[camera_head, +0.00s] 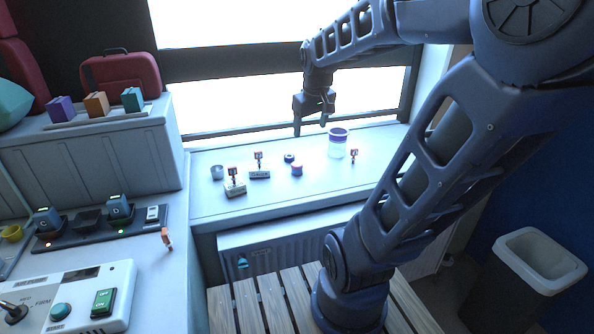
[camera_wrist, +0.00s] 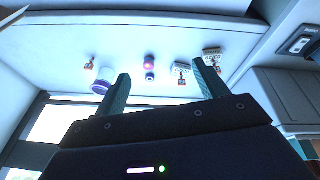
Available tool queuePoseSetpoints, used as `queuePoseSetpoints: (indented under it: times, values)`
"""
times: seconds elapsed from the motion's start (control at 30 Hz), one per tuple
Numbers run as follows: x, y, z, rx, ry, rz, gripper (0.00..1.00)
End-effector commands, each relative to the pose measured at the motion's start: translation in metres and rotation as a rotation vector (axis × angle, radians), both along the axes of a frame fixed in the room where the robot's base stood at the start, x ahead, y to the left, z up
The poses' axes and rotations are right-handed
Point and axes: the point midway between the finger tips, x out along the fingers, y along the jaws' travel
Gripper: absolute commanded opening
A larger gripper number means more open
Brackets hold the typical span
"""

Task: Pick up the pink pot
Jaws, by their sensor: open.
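A small pot with a pinkish-red top and bluish side (camera_head: 297,170) stands on the white window sill (camera_head: 320,195); it looks like the pink pot. It also shows in the wrist view (camera_wrist: 148,61), upper middle. A similar dark blue-purple pot (camera_head: 289,158) stands close behind it, towards the window. My gripper (camera_head: 310,127) is open and empty, fingers pointing down, above the sill near the window. In the wrist view the fingers (camera_wrist: 161,72) are spread apart, with both pots appearing between them at a distance.
A clear jar with a purple band (camera_head: 337,143) stands right of the pots, with a small red-and-white item (camera_head: 353,156) beside it. To the left are two stands with red-and-white items (camera_head: 235,187) (camera_head: 260,173) and a grey cup (camera_head: 217,172). The front sill is mostly clear.

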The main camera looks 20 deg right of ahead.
Motion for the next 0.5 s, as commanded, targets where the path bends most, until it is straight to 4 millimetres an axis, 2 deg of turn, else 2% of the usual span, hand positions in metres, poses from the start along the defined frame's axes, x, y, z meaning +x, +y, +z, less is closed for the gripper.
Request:
queuePoseSetpoints:
  times: [0.03,0.23,0.5]
  values:
    - [0.013,-0.001,-0.003,-0.010,0.016,0.027,0.72]
    - [0.062,-0.006,-0.015,-0.049,0.064,0.151,0.72]
    - [0.127,-0.014,-0.044,-0.088,0.129,0.323,0.72]
